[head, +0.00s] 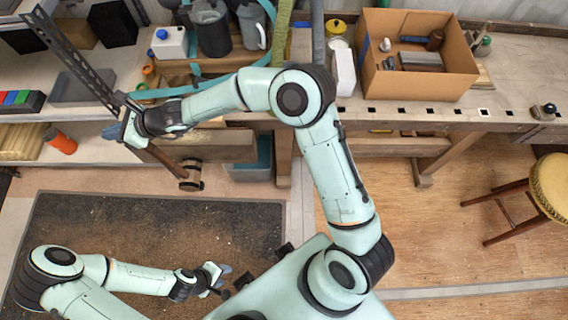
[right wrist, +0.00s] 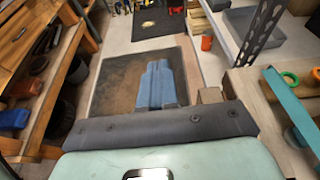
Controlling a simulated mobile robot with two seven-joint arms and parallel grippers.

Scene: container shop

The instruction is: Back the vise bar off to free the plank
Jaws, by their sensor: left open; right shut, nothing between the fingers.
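The plank (head: 215,146) shows as a broad brown board low at the front of the workbench, partly behind my right arm. A dark brown bar (head: 166,165) slants from near my right gripper to a round wooden hub with dark bands (head: 191,177), seemingly the vise bar and its screw. My right gripper (head: 111,131) is shut and empty, close to the bar's upper end; I cannot tell whether it touches. In the right wrist view its blue-grey fingers (right wrist: 155,85) are together above the floor mat. My left gripper (head: 219,279) is open and empty, low over the mat.
A black perforated shelf upright (head: 75,55) rises near my right gripper. An orange cup (head: 60,141) sits on the left shelf. A stool (head: 550,185) is at right. The mat (head: 150,225) is clear.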

